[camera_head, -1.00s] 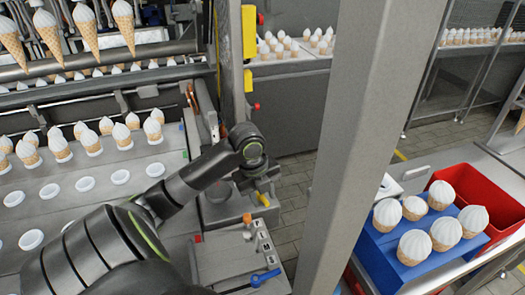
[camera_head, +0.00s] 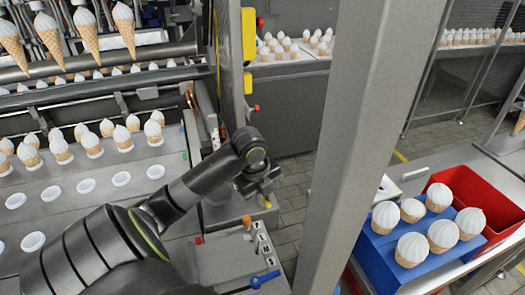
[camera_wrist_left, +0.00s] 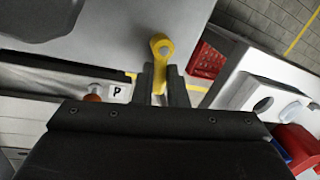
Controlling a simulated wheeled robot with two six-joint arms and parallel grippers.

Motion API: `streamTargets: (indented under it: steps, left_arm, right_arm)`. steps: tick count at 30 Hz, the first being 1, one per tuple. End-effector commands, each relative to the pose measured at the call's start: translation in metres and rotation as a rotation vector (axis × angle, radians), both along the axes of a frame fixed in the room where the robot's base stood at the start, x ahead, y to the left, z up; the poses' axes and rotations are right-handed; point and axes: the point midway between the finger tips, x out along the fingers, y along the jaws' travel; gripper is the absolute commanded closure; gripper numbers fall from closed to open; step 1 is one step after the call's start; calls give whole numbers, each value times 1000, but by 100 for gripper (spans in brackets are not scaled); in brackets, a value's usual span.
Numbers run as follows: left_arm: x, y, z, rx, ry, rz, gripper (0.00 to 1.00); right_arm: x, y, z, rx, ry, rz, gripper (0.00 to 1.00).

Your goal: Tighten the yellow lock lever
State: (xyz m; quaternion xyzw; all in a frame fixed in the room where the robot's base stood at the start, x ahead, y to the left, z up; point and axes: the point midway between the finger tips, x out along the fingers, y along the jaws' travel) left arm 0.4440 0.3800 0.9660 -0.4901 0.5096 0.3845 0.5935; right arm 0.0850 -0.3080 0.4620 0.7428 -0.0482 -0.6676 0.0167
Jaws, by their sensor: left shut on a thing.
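The yellow lock lever (camera_wrist_left: 161,48) shows in the left wrist view, its ringed head upright between the two dark fingers of my left gripper (camera_wrist_left: 160,82). The fingers are shut on the lever's narrow stem. In the head view my left gripper (camera_head: 263,184) is at the end of the dark arm, over the grey machine's right edge. Only a small yellow bit of the lever (camera_head: 267,202) shows below it; the rest is hidden. My right gripper is not in view.
A blue lever (camera_head: 265,279) and a panel of small labelled switches (camera_head: 262,243) lie in front of the gripper. A grey post (camera_head: 358,150) stands to the right. Beyond it are a blue holder (camera_head: 376,248) with cones and a red bin (camera_head: 497,203).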

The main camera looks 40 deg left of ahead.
Motion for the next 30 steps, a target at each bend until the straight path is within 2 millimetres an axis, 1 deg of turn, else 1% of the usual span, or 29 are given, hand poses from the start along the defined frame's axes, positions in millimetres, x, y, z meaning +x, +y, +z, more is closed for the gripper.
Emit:
streamTargets:
  steps: [1,5,14,30]
  left_arm:
    - [1,-1,4,-2,1,33,100]
    - [3,-3,5,-4,1,140,100]
    - [11,-4,7,-3,2,426,100]
    - [23,0,8,0,2,937,100]
  right_arm:
    - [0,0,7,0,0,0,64]
    - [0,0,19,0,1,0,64]
    - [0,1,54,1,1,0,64]
    - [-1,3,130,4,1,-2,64]
